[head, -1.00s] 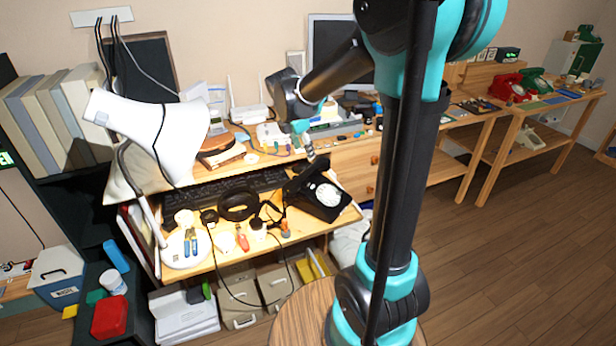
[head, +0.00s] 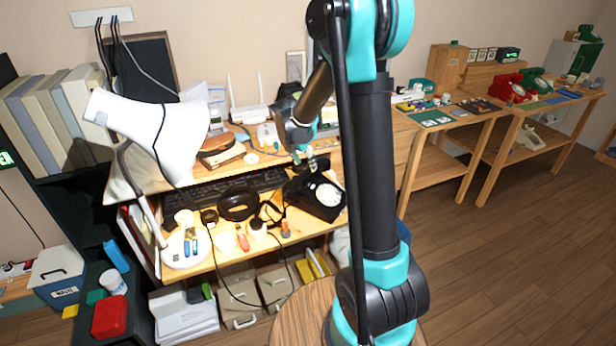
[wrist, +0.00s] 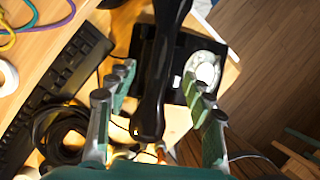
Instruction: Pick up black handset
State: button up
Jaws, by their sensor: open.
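The black dial phone (head: 322,200) sits on the lower desk shelf in the head view; its pale dial also shows in the wrist view (wrist: 205,68). The black handset (wrist: 155,75) runs lengthwise through the middle of the wrist view, across the phone's body. My gripper (wrist: 157,93) is open, with teal-and-grey fingers on both sides of the handset. I see gaps between the fingers and the handset, but cannot tell the height between them. In the head view my gripper (head: 308,160) is just above the phone, partly covering the handset.
A black keyboard (wrist: 50,85) and a coiled black cable (wrist: 62,130) lie left of the phone in the wrist view. The white lamp (head: 160,135) stands at the desk's left. The upper shelf edge is close behind my gripper. Open floor lies to the right.

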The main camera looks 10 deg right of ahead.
aim_at(308, 170)
jog(key=shift+x, duration=2.85)
jog(key=shift+c, duration=0.2)
